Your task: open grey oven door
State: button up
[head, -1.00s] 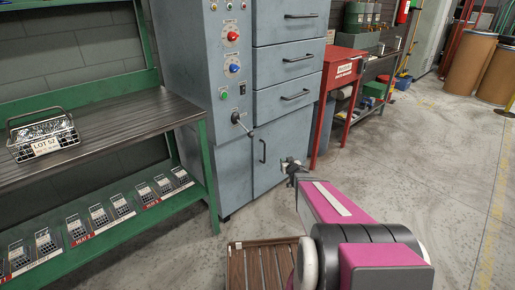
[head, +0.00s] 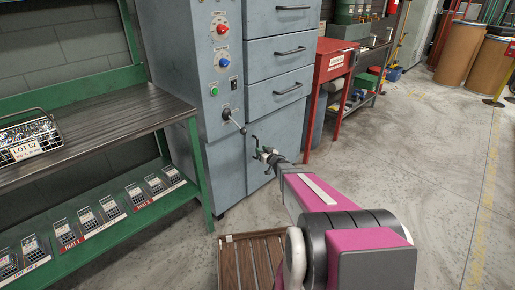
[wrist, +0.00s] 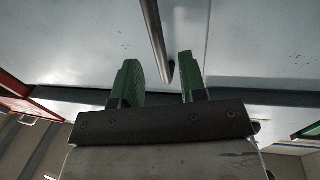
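The grey oven cabinet (head: 187,60) stands at the back centre. Its lower door (head: 285,122) is shut, flush with the cabinet front. My gripper (head: 259,148) is in front of this door, at its left side, and hides most of its handle in the head view. In the wrist view my gripper (wrist: 158,66) is open, with two green fingers apart. The door's dark bar handle (wrist: 154,35) runs between the fingertips, its end nearer the right finger. I cannot tell whether either finger touches it.
Drawers with bar handles (head: 289,50) sit above the door. A lever (head: 234,121) sticks out left of it. A green workbench (head: 110,115) stands at left, a red stand (head: 331,65) at right.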

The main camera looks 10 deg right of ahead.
jog(key=x, duration=0.4)
jog(key=shift+w, duration=0.1)
jog(key=shift+c, duration=0.4)
grip_shut()
